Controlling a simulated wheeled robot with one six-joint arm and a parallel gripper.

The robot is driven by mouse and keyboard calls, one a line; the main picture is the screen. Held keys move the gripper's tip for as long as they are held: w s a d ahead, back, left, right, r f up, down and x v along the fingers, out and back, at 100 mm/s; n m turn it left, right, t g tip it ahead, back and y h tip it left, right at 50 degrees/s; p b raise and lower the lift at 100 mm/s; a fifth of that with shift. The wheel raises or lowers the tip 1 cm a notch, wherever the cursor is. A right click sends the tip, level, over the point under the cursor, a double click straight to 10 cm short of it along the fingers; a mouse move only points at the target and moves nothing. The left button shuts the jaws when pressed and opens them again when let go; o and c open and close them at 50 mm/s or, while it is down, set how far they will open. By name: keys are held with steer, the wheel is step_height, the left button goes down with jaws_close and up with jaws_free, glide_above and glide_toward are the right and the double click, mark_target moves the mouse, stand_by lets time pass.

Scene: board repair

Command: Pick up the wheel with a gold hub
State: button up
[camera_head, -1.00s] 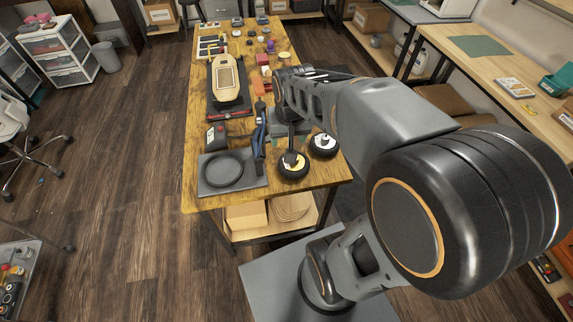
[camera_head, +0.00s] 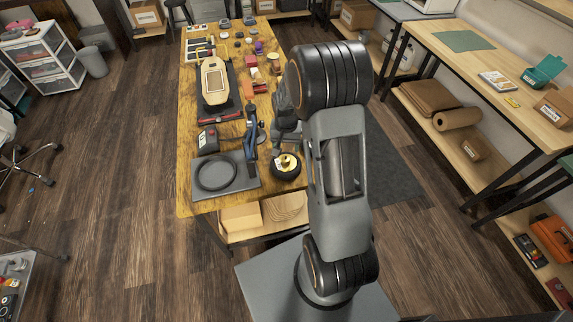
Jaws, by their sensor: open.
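The wheel with a gold hub (camera_head: 287,175) lies flat near the front right of the wooden workbench, its black tyre and yellow-gold centre showing. My gripper (camera_head: 285,150) points down close by the hub, at the wheel's far side in the picture. The jaws are open. The fingertips are small and partly hidden, so I cannot tell whether they touch the wheel. My arm covers the bench's right edge, and the wheel with a white hub is hidden now.
A grey tray (camera_head: 250,187) with a black ring (camera_head: 216,173) lies left of the wheel. A skateboard-like wooden board (camera_head: 214,80) and several small parts lie farther back. The bench's front edge is close.

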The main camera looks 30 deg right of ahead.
mark_target(286, 158)
steer(key=shift+f+p, duration=0.55)
steer(key=shift+f, duration=2.55)
jaws_close()
